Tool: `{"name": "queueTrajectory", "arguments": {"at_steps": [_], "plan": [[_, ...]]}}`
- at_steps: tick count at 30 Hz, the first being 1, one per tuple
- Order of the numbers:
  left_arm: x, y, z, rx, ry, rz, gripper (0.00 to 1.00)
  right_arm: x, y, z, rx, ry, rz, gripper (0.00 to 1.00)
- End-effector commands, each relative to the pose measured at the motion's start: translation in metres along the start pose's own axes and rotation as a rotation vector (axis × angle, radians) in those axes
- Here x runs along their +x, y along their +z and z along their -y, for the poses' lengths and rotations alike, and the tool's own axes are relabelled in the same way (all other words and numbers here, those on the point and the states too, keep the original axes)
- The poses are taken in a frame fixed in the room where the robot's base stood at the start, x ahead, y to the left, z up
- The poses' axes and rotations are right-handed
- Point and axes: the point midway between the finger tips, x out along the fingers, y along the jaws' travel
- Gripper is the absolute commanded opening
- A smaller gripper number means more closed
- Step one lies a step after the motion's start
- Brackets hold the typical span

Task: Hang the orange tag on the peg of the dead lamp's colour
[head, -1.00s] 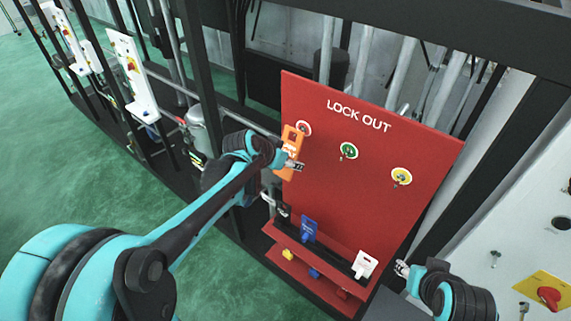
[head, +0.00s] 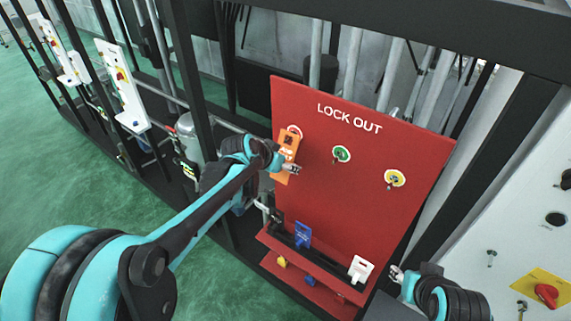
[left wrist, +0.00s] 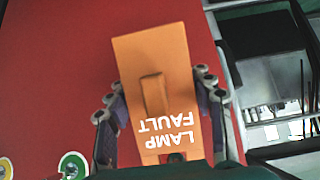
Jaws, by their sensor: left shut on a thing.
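The orange tag (head: 287,146) is held by my left gripper (head: 292,168) before the upper left of the red LOCK OUT board (head: 350,225). In the left wrist view the tag (left wrist: 155,85) reads LAMP FAULT upside down, with the fingers (left wrist: 163,105) on both its sides. The red-ringed peg disc (head: 295,131) is partly covered by the tag. I cannot tell whether they touch. The green-ringed peg (head: 342,154) and yellow-ringed peg (head: 395,179) are bare. My right gripper (head: 397,273) is near the board's lower right, its opening unclear. I cannot make out a dead lamp.
A ledge (head: 325,273) below the board carries a blue tag (head: 303,234), a white tag (head: 361,268) and a dark one. Yellow and blue items sit on a lower shelf. A panel with a red knob (head: 546,294) stands at right. Black frame posts stand behind.

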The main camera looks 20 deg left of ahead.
Motion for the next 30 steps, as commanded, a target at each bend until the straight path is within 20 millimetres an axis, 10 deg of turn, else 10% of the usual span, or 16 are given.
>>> {"name": "queueTrajectory", "arguments": {"at_steps": [5,6,9,20,30], "plan": [[0.000,0.000,0.000,0.000,0.000,0.000,0.19,0.000,0.000,0.000,0.000,0.000,0.000,0.40],[0.000,0.000,0.000,0.000,0.000,0.000,0.55,0.000,0.000,0.000,0.000,0.000,0.000,0.40],[0.000,0.000,0.000,0.000,0.000,0.000,0.77,0.000,0.000,0.000,0.000,0.000,0.000,0.40],[-0.004,0.000,0.000,-0.001,0.000,0.000,0.77,0.000,0.000,0.000,0.000,0.000,0.000,0.40],[-0.064,0.001,0.000,-0.002,-0.002,0.000,0.77,0.000,0.000,0.000,0.000,0.000,0.000,0.40]]}}
